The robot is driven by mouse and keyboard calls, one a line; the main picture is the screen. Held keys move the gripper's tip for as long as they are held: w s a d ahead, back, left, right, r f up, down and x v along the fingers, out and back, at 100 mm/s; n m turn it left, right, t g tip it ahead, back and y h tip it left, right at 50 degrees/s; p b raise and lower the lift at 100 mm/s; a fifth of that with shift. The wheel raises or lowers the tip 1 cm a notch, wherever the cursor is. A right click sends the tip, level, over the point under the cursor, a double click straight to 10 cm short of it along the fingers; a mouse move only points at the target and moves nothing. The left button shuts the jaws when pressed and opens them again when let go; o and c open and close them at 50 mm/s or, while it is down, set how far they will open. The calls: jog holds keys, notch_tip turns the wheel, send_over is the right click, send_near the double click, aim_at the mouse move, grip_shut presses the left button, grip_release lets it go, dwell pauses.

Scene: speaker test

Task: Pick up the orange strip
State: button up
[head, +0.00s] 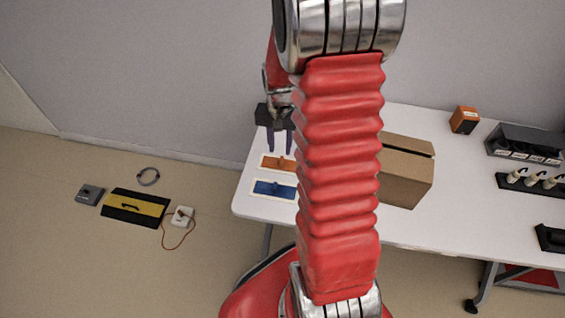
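The orange strip (271,162) lies on the white table near its left edge, partly hidden on the right by my red arm. A small knob-like piece stands on it. A blue strip (268,188) with a similar small piece lies just in front of it. My gripper (279,151) has two dark purple fingers pointing down, spread apart with a gap between them. It is at the orange strip in the picture, its fingertips just behind or above it. I cannot tell the height or whether they touch. Nothing shows between the fingers.
A cardboard box (405,178) stands on the white table (462,215) right of my arm. An orange-and-black box (464,120), a dark rack (525,145) and a holder with white pieces (533,184) are farther right. A yellow-black case (135,207) and small devices lie on the floor at left.

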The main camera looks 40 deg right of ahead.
aim_at(281, 159)
jog(key=shift+s+f, duration=0.15)
jog(key=shift+f, duration=1.15)
jog(key=shift+s+f, duration=0.1)
jog(key=shift+f, duration=1.2)
jog(key=shift+c, duration=0.4)
grip_shut()
